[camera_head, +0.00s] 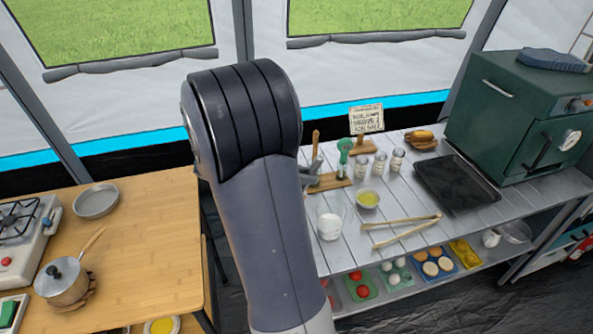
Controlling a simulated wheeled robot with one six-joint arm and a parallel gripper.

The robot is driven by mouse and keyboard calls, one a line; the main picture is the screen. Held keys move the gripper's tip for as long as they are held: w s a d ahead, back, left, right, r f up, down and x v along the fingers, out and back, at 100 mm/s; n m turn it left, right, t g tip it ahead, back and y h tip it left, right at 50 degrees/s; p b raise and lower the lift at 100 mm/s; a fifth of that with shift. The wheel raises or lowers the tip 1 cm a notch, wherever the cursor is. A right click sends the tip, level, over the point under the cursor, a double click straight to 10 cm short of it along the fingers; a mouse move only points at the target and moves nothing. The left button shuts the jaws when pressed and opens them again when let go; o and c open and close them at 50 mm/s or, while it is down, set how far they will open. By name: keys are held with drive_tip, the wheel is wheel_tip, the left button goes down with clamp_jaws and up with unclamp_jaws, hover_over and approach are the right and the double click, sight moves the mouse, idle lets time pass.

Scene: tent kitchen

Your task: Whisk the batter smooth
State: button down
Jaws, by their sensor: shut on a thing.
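My arm fills the middle of the view and hides what is behind it. I cannot make out my gripper or anything in its jaws. A small bowl with yellow content (368,199) stands on the white slatted table (465,215), right of my arm. Whether this is the batter, and how smooth it is, I cannot tell. A wooden-handled utensil (316,139) stands upright beside my arm, its lower part among grey shapes that I cannot identify. I cannot clearly see a whisk.
A clear container with white content (330,226), wooden tongs (402,231), jars (379,166) and a dark tray (456,183) are on the slatted table. A green oven (515,110) stands at right. The wooden table (150,235) at left holds a pan (96,201) and pot (63,283), with clear room between.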

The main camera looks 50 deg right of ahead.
drive_tip(key=shift+w+a+f+b, duration=0.3)
drive_tip(key=shift+a+f+b, duration=0.2)
drive_tip(key=shift+f+b, duration=1.1)
drive_tip(key=shift+w+a+f+b, duration=0.4)
drive_tip(key=shift+f+b, duration=0.8)
drive_tip(key=shift+b, duration=0.85)
drive_tip(key=shift+w+a+f+b, duration=0.2)
drive_tip(key=shift+a+f+b, duration=0.4)
drive_tip(key=shift+f+b, duration=1)
drive_tip(key=shift+r, duration=0.2)
